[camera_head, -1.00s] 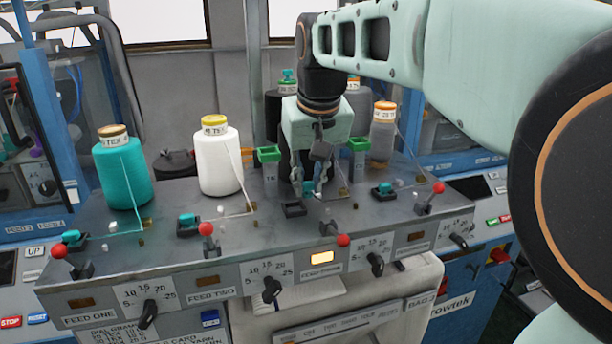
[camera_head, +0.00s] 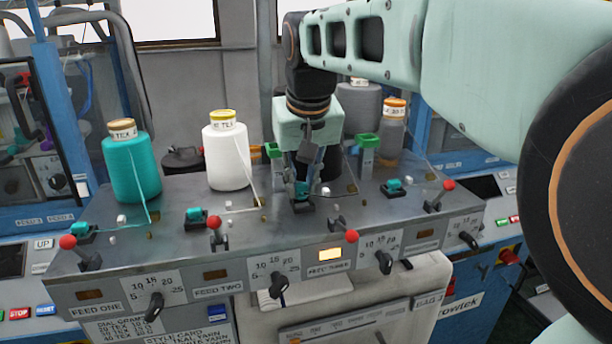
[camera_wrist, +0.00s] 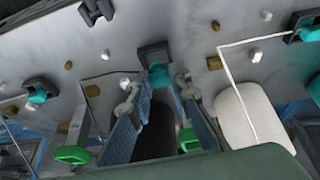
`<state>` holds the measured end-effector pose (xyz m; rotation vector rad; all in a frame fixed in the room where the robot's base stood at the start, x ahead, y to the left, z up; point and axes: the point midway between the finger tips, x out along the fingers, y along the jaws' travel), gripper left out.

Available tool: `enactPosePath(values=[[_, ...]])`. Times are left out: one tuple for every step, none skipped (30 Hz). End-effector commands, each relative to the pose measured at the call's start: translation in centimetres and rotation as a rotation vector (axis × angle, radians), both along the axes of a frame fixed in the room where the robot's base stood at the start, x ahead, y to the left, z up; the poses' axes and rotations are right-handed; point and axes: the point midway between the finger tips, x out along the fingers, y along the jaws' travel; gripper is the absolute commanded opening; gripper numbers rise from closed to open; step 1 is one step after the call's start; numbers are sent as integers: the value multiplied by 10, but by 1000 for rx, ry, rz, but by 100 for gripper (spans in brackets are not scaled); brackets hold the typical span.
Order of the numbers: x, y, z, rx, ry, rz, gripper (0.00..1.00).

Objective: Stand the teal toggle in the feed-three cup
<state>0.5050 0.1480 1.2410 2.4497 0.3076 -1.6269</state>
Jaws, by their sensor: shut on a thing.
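My gripper (camera_head: 304,182) points down at the feed-three place on the grey machine panel. It is shut on the teal toggle (camera_head: 302,187), which stands between the fingertips. The black feed-three cup (camera_head: 302,207) is right below the toggle. In the wrist view, the toggle (camera_wrist: 160,76) is between the fingers and its end meets the dark cup (camera_wrist: 153,54). The fingers hide part of the toggle, and I cannot tell how deep it sits in the cup.
Similar teal toggles stand in cups at feed one (camera_head: 82,230), feed two (camera_head: 195,215) and the far-right feed (camera_head: 394,185). Red-knobbed levers (camera_head: 351,237) line the front. A white cone (camera_head: 228,160), a teal cone (camera_head: 133,170) and green-topped posts (camera_head: 368,142) stand behind.

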Motion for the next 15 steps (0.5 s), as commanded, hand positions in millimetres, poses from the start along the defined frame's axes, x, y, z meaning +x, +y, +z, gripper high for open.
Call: enactPosePath(values=[[0, 0, 0, 0, 0, 0, 4], [0, 0, 0, 0, 0, 0, 4], [0, 0, 0, 0, 0, 0, 4], [0, 0, 0, 0, 0, 0, 4], [0, 0, 0, 0, 0, 0, 4], [0, 0, 0, 0, 0, 0, 4], [0, 0, 0, 0, 0, 0, 4], [0, 0, 0, 0, 0, 0, 4], [0, 0, 0, 0, 0, 1, 4], [0, 0, 0, 0, 0, 1, 4], [0, 0, -1, 0, 0, 0, 4], [0, 0, -1, 0, 0, 1, 4], [0, 0, -2, 0, 0, 1, 4], [0, 0, -3, 0, 0, 1, 4], [0, 0, -4, 0, 0, 1, 4]])
